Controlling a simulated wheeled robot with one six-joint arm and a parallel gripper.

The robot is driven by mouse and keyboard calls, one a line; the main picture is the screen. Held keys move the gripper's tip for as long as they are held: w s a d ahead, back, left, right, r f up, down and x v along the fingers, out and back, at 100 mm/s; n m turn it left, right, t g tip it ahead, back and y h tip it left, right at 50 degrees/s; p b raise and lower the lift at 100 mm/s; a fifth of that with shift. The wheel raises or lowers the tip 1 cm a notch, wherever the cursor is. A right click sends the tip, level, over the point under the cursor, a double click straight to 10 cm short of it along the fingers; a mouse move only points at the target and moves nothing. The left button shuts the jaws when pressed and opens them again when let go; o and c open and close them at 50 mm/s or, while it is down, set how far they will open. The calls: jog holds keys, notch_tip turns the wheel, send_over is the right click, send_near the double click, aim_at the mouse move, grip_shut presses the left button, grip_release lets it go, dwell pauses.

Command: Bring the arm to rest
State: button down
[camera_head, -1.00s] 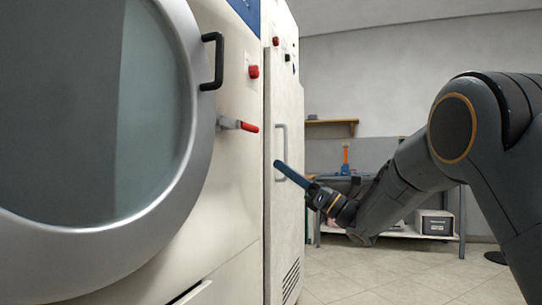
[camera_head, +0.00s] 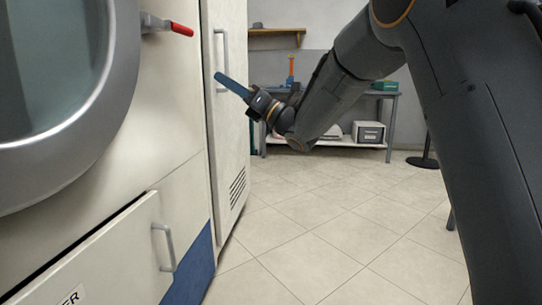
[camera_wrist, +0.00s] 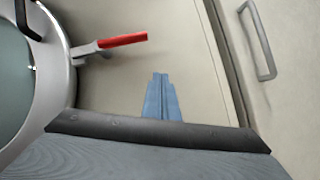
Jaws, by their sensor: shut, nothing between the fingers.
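My gripper (camera_head: 232,87) is at the end of my bent arm, in front of the tall cream cabinet. Its blue fingers are shut together with nothing between them, pointing up and left. In the wrist view the fingers (camera_wrist: 161,97) point at the cream machine panel, to the right of and below a red-handled lever (camera_wrist: 122,41). I cannot tell the exact gap between the fingertips and the panel.
A machine with a round glass door (camera_head: 125,60) stands at left, with a drawer (camera_head: 105,255) below it. The tall cabinet (camera_head: 228,150) has a vertical handle. A grey workbench (camera_head: 345,144) stands at the back. The tiled floor (camera_head: 320,235) in the middle is clear.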

jog(key=s+d+f+m+t+h+p, duration=0.1)
jog(key=s+f+m+h, duration=0.6)
jog(key=m, duration=0.6)
jog(key=s+d+f+m+t+h+p, duration=0.1)
jog(key=s+f+m+h, duration=0.4)
jog(key=f+m+h, duration=0.6)
jog(key=s+d+f+m+g+h+p, duration=0.1)
jog(key=s+d+f+m+g, duration=0.35)
jog(key=s, duration=0.75)
jog(key=s+d+f+m+g+p, duration=0.1)
jog(key=s+d+f+m+g, duration=0.3)
jog(key=s, duration=0.8)
jog(key=s+d+f+m+g+h+p, duration=0.1)
jog(key=s+d+f+m+g, duration=0.35)
jog(key=s, duration=0.75)
jog(key=d+r+m+p, duration=0.2)
jog(key=d+r+p, duration=0.4)
jog(key=r+p, duration=0.4)
jog(key=d+r+m+t+h+p, duration=0.1)
jog(key=d+r+m+p, duration=0.2)
jog(key=d+r+p, duration=0.3)
jog(key=d+r+m+t+h+p, duration=0.1)
jog(key=d+r+p, duration=0.5)
jog(key=r+p, duration=0.8)
jog(key=m+p, duration=0.1)
jog(key=p, duration=0.5)
jog(key=shift+w+d+m+p, duration=0.3)
jog(key=shift+w+p, duration=0.05)
jog(key=shift+w, duration=0.05)
jog(key=shift+a, duration=0.1)
